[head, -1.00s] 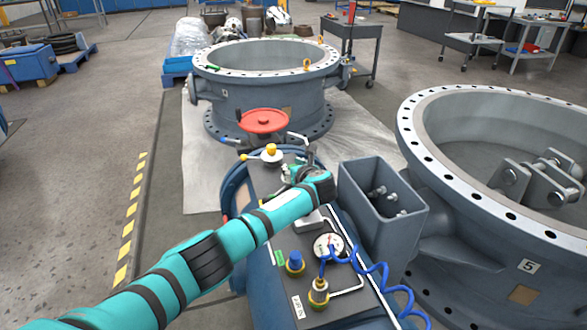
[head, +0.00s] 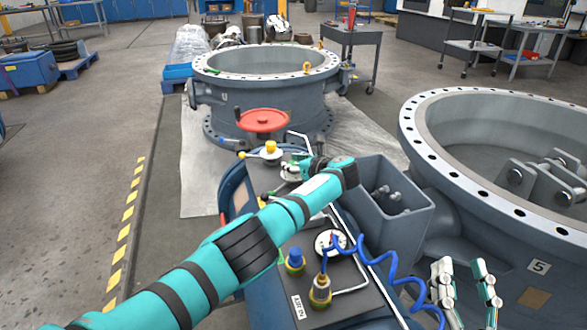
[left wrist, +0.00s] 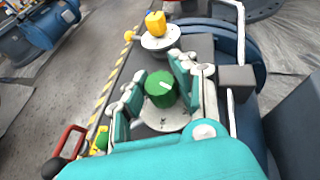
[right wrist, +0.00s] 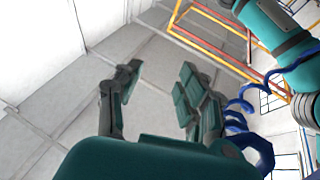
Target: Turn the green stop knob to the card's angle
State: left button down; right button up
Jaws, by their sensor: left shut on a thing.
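The green stop knob (left wrist: 160,89) is a round green cap with a white pointer mark, standing on a pale round plate (left wrist: 166,119) in the left wrist view. My left gripper (left wrist: 154,94) has its teal-padded fingers on either side of the knob and is shut on it. In the head view my left gripper (head: 292,172) is at the far end of the panel, and my own arm and wrist hide most of the knob. My right gripper (head: 464,278) is open and empty at lower right; it also shows open in the right wrist view (right wrist: 160,88). I cannot make out the card.
A yellow knob (head: 270,147) stands just beyond the green one, before a red handwheel (head: 263,120). A grey bin (head: 395,220) is right of the panel. A gauge (head: 330,242), blue knob (head: 295,260) and coiled blue hose (head: 390,270) are nearer. Large valves stand behind and right.

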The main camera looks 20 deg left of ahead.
pick_arm(q)
jog(key=shift+f, duration=0.15)
pick_arm(e)
jog(key=shift+s+r+t, duration=0.5)
jog(key=shift+r+t, duration=0.2)
jog(key=shift+r, duration=0.2)
pick_arm(q)
jog(key=c, duration=1)
grip_release()
jog(key=v, duration=1.2)
jog(key=shift+w, duration=0.1)
